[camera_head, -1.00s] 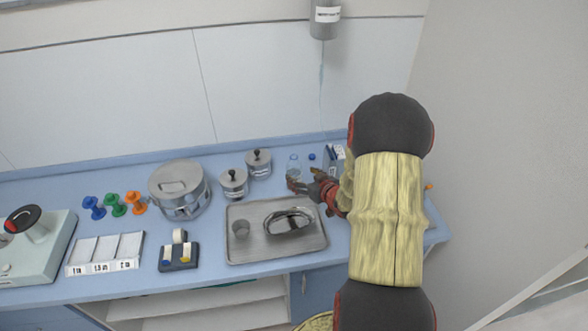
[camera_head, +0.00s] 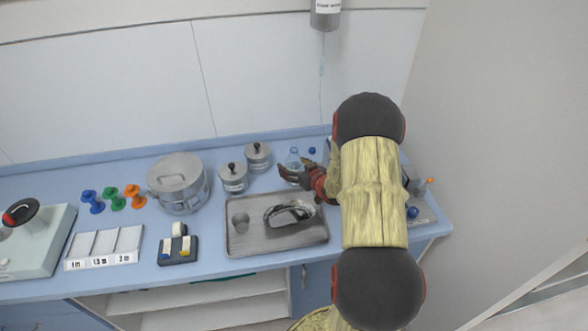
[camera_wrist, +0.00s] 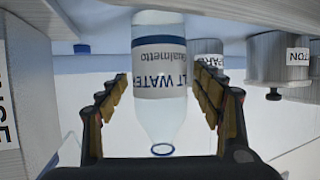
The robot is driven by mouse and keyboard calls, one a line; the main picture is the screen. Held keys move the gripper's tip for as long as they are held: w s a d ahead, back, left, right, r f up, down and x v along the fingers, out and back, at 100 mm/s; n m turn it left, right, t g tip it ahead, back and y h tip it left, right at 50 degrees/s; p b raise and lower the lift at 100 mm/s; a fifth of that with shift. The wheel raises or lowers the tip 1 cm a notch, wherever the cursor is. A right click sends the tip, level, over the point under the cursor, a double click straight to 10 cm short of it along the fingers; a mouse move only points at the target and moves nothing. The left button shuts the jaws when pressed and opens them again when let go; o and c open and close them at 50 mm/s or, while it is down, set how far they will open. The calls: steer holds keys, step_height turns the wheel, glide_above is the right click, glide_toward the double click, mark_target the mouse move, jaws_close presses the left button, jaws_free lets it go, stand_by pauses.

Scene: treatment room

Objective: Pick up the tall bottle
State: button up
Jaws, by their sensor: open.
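The tall bottle (camera_wrist: 158,85) is clear, with a white label and dark blue bands, and shows upside down in the wrist view. In the head view the bottle (camera_head: 293,160) stands near the back of the blue counter, right of the lidded metal jars. My gripper (camera_wrist: 160,110) is open, with one finger on each side of the bottle. A gap shows between the bottle and each finger. In the head view my gripper (camera_head: 287,173) is at the bottle and hides its lower part.
A metal tray (camera_head: 243,247) with a small cup and a curved dish lies in front. Two lidded jars (camera_head: 233,179) (camera_head: 257,158) stand left of the bottle. A small blue thing (camera_head: 312,150) lies behind it. A wall rises at the right.

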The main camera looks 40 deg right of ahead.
steer(key=shift+c, duration=0.6)
steer(key=c, duration=1.3)
